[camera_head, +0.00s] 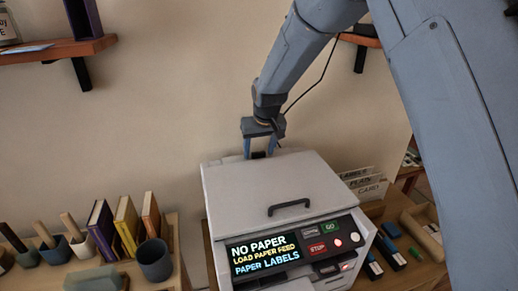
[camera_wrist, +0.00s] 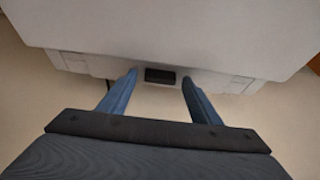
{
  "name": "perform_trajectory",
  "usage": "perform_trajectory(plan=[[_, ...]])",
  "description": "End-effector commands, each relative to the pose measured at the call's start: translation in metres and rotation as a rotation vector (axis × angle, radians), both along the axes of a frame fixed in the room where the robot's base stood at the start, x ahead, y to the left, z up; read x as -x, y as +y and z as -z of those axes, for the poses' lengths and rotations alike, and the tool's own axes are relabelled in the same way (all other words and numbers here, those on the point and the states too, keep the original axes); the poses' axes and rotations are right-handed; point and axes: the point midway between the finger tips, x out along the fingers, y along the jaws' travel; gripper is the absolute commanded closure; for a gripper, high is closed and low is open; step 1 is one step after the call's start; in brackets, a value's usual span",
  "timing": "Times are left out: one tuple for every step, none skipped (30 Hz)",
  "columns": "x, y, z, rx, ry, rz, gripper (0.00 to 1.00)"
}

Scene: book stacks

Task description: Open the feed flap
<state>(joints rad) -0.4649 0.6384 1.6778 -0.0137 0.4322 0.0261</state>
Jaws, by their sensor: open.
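The grey-white printer (camera_head: 262,180) stands on a wooden surface with its lid closed. Its screen (camera_head: 262,252) reads "NO PAPER, LOAD PAPER FEED, PAPER LABELS". In the wrist view, a pale panel (camera_wrist: 215,78) runs along the printer's back edge with a small black tab (camera_wrist: 160,76) in its middle. I take this panel for the feed flap; it looks closed. My gripper (camera_head: 260,154) points down at the printer's rear edge. In the wrist view my gripper (camera_wrist: 159,77) is open, one finger on each side of the tab. I cannot tell whether they touch the panel.
A lid handle (camera_head: 290,207) and lit buttons (camera_head: 318,248) are at the printer's front. Label, plain and card holders (camera_head: 365,183) stand at right, by a wooden tray (camera_head: 425,232). Books (camera_head: 127,220) and cups (camera_head: 154,260) stand at left. A wall shelf (camera_head: 60,50) is upper left.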

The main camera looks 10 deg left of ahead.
Motion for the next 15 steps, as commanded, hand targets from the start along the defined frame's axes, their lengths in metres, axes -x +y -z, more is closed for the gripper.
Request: perform_trajectory(plan=[[-0.0002, 0.0, 0.0001, 0.0, 0.0, 0.0, 0.42], [-0.0002, 0.0, 0.0002, 0.0, 0.0, 0.0, 0.42], [-0.0002, 0.0, 0.0002, 0.0, 0.0, 0.0, 0.42], [-0.0002, 0.0, 0.0002, 0.0, 0.0, 0.0, 0.42], [-0.0001, 0.0, 0.0003, 0.0, 0.0, 0.0, 0.42], [-0.0001, 0.0, 0.0003, 0.0, 0.0, 0.0, 0.42], [-0.0001, -0.0001, 0.0003, 0.0, 0.0, 0.0, 0.47], [-0.0001, -0.0001, 0.0003, 0.0, 0.0, 0.0, 0.52], [0.0, -0.0001, 0.0002, 0.0, 0.0, 0.0, 0.59], [0.0, -0.0001, 0.0002, 0.0, 0.0, 0.0, 0.64], [0.0, -0.0001, 0.0002, 0.0, 0.0, 0.0, 0.69], [0.0001, -0.0001, 0.0003, 0.0, 0.0, 0.0, 0.76], [0.0001, -0.0001, 0.0003, 0.0, 0.0, 0.0, 0.81], [0.0001, 0.0, 0.0003, 0.0, 0.0, 0.0, 0.83], [0.0, 0.0, 0.0002, 0.0, 0.001, 0.0, 0.83]])
